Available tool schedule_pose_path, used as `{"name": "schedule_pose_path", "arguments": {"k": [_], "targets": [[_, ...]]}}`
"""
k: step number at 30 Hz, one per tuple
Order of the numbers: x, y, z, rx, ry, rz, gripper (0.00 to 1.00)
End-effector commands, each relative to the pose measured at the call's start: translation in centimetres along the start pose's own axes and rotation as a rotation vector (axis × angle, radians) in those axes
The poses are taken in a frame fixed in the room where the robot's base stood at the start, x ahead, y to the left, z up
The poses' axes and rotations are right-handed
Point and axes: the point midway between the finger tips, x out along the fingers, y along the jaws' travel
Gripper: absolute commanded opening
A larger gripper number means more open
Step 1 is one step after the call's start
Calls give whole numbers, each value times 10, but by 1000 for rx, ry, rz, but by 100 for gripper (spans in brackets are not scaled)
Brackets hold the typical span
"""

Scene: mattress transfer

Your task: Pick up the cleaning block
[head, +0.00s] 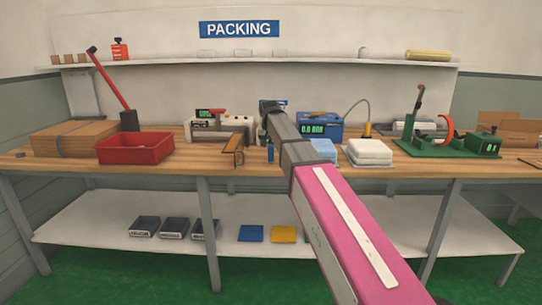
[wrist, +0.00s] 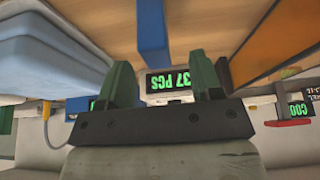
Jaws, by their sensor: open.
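My gripper (wrist: 156,68) shows in the wrist view with two green fingers standing apart, with nothing held between them. A small blue block (wrist: 153,32), which seems to be the cleaning block, lies on the wooden bench beyond the fingertips, roughly in line with the gap. The wrist picture is upside down. In the head view a small blue piece (head: 270,153) shows on the bench just left of my arm and looks like the same block. In the head view my arm hides most of the gripper and its fingers.
White folded pads (head: 368,150) and light blue pads (wrist: 45,60) lie right of my arm in the head view. An orange-brown framed piece (head: 238,152) stands left of the block. A red tray (head: 134,148) is farther left. Devices with green displays stand behind.

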Motion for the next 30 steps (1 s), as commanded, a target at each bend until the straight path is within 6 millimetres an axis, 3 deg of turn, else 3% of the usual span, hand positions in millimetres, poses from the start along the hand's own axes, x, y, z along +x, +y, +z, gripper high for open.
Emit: {"name": "schedule_pose_path", "arguments": {"k": [5,15,23,28,30], "targets": [[10,1,0,0,0,0,60],[52,3,1,-1,-1,0,60],[56,4,1,0,1,0,60],[56,4,1,0,1,0,8],[56,4,1,0,1,0,5]]}}
